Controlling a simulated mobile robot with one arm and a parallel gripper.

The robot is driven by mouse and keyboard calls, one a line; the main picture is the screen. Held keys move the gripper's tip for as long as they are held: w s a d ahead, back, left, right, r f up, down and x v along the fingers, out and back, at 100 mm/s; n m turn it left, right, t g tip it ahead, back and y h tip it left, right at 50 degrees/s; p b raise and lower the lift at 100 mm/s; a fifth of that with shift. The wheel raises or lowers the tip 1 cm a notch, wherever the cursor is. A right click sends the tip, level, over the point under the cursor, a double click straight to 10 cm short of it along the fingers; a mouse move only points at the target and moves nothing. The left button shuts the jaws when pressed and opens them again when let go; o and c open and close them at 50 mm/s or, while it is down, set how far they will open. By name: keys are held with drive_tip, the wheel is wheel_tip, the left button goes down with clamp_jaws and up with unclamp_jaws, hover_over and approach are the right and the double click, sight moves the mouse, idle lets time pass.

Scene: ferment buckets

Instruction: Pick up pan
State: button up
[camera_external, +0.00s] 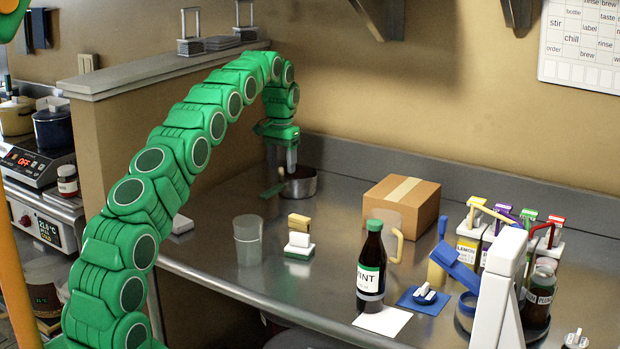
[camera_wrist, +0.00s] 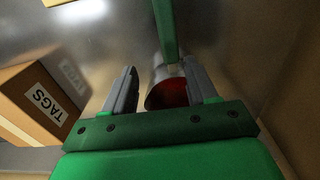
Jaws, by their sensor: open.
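The pan (camera_external: 301,186) is a small metal pot standing on the steel counter near the back wall, its green handle (camera_external: 273,190) pointing toward the front left. My gripper (camera_external: 291,167) is pointed down right over the pan, its fingers open. In the wrist view the pan (camera_wrist: 166,88), with a dark red inside, shows between the two open fingers (camera_wrist: 160,68). Its green handle (camera_wrist: 165,30) runs up and away from them. I cannot tell whether a finger touches the pan.
A cardboard box (camera_external: 402,207) stands right of the pan and shows as a labelled box in the wrist view (camera_wrist: 42,105). A grey cup (camera_external: 248,240), a sponge stand (camera_external: 299,242) and a dark bottle (camera_external: 372,268) stand nearer the front. The low side wall (camera_external: 130,140) is at the left.

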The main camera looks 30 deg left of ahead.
sight(281, 184)
drive_tip(key=shift+w+a+f, duration=0.35)
drive_tip(key=shift+w+f, duration=0.15)
drive_tip(key=shift+f, duration=0.25)
drive_tip(key=shift+w+a+f, duration=0.1)
drive_tip(key=shift+a+f, duration=0.1)
drive_tip(key=shift+f, duration=1.7)
drive_tip(key=shift+w+a+f, duration=0.1)
drive_tip(key=shift+a+f, duration=0.1)
drive_tip(key=shift+f, duration=1.65)
drive_tip(key=shift+c, duration=0.4)
clamp_jaws()
